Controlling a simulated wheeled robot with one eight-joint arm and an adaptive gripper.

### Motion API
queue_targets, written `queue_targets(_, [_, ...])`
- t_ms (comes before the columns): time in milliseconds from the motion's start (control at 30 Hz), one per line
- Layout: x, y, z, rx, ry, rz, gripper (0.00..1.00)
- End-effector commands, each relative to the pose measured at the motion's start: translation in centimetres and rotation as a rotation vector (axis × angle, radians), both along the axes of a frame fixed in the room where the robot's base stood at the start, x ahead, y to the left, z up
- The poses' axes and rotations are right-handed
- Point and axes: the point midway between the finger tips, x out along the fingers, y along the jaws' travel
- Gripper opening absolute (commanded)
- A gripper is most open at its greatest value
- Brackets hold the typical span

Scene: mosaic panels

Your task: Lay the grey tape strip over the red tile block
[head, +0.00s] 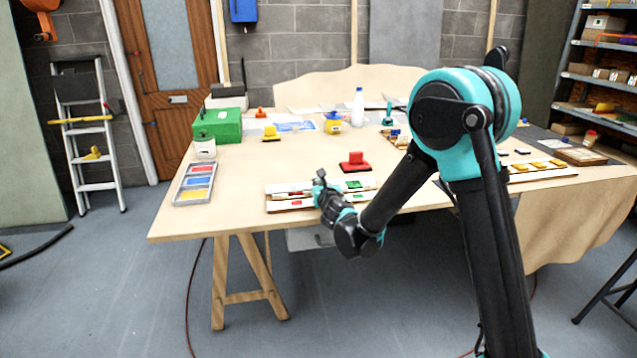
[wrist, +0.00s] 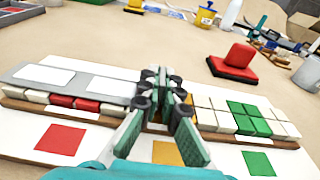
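My gripper (wrist: 164,76) is upright over the middle of the tile row in the wrist view, its green-padded fingers close together. I cannot tell whether anything is pinched between them. The grey tape strip (wrist: 100,84), with white rectangles on it, lies flat along the back of the tile row to the left; its right end reaches my left finger. The red tile block (wrist: 75,102) shows its front edge just before the strip, between white tiles; how far the strip covers it is unclear. In the head view my gripper (head: 322,182) is at the table's front edge.
Green tiles (wrist: 248,118) lie right of my gripper. A white panel with red (wrist: 60,139), yellow and green (wrist: 258,163) squares lies in front. A red block-like tool (wrist: 233,61) stands behind. A paint tray (head: 196,183) and green box (head: 219,124) are farther left.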

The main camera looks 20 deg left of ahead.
Motion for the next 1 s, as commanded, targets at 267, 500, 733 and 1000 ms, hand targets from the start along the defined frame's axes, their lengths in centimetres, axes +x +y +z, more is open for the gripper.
queue_targets(267, [0.0, 0.0, -0.2, 0.000, 0.000, 0.000, 0.06])
queue_targets(500, [0.0, 0.0, -0.2, 0.000, 0.000, 0.000, 0.26])
queue_targets(733, [0.0, 0.0, -0.1, 0.000, 0.000, 0.000, 0.26])
queue_targets(1000, [-2.8, -1.7, 0.5, 0.001, 0.001, 0.001, 0.26])
